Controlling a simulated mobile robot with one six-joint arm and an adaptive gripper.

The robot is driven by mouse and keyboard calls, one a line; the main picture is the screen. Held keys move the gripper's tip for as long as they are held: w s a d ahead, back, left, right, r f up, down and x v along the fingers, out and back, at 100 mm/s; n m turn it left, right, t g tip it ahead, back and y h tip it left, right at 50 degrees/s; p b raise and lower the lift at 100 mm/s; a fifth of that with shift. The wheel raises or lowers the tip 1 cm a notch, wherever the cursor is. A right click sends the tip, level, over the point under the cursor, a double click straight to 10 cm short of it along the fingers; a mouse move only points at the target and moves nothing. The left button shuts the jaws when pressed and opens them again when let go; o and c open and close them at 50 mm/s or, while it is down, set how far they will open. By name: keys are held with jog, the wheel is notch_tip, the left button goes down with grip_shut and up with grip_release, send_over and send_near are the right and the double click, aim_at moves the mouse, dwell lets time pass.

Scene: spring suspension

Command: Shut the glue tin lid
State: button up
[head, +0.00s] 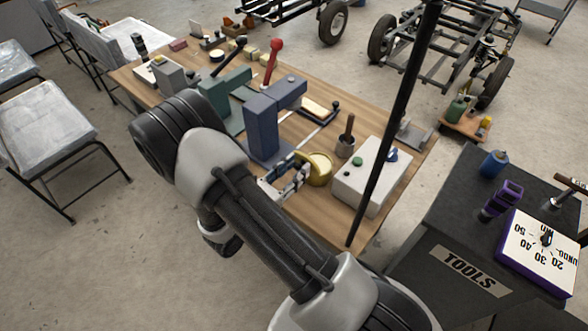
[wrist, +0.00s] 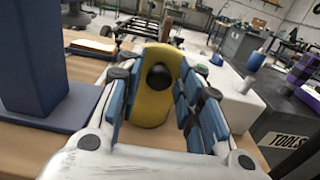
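The glue tin appears to be the round yellow tin (head: 320,167) near the table's front edge in the head view. In the wrist view a yellow, round-topped face (wrist: 153,108) with a black knob (wrist: 160,76) stands straight ahead; it looks like the lid, raised and seen face on. My gripper (head: 296,178) is just left of the tin in the head view. In the wrist view its blue-padded fingers (wrist: 153,93) are spread to either side of the yellow face, with nothing clearly gripped. I cannot tell whether they touch it. The tin's lower body is mostly hidden.
A tall blue block stand (head: 262,130) is close on the left. A white box (head: 369,178) with a green button is close on the right. A dark pole crosses the head view.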

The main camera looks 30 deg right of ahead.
grip_shut()
dwell(0.3)
